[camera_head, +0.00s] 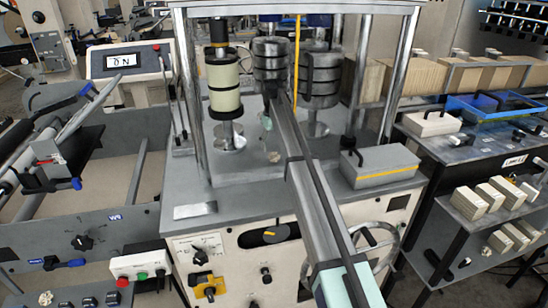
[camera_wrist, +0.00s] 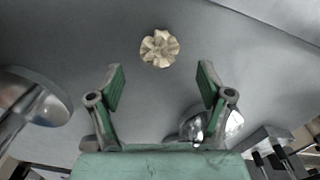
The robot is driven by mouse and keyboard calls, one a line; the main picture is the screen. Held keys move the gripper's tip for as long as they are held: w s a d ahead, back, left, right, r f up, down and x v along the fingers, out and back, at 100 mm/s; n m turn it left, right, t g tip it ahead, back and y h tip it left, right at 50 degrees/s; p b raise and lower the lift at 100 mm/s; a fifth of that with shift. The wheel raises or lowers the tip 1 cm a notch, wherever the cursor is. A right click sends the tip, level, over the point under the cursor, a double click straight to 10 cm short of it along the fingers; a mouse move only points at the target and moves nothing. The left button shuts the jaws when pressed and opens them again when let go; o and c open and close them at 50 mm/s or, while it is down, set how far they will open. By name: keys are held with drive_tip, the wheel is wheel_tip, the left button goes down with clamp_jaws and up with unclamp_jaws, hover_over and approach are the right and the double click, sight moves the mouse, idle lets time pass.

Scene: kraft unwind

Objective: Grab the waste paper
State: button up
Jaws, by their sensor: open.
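The waste paper (camera_wrist: 159,48) is a crumpled cream ball lying on a grey surface. In the wrist view it is at the top centre, beyond the fingertips and roughly midway between them.
Shiny round metal parts flank my gripper on the left (camera_wrist: 30,100) and right (camera_wrist: 225,122). The deck carries a cream-green cylinder (camera_head: 224,88), stacked dark-banded weights (camera_head: 321,80) and a grey box (camera_head: 380,165). Upright posts frame the deck. The surface around the paper is clear.

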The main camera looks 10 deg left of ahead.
sight(274, 154)
wheel_tip(274, 154, down, 5)
drive_tip(key=shift+f+p, duration=0.2)
drive_tip(key=shift+p, duration=0.35)
drive_tip(key=c, duration=0.8)
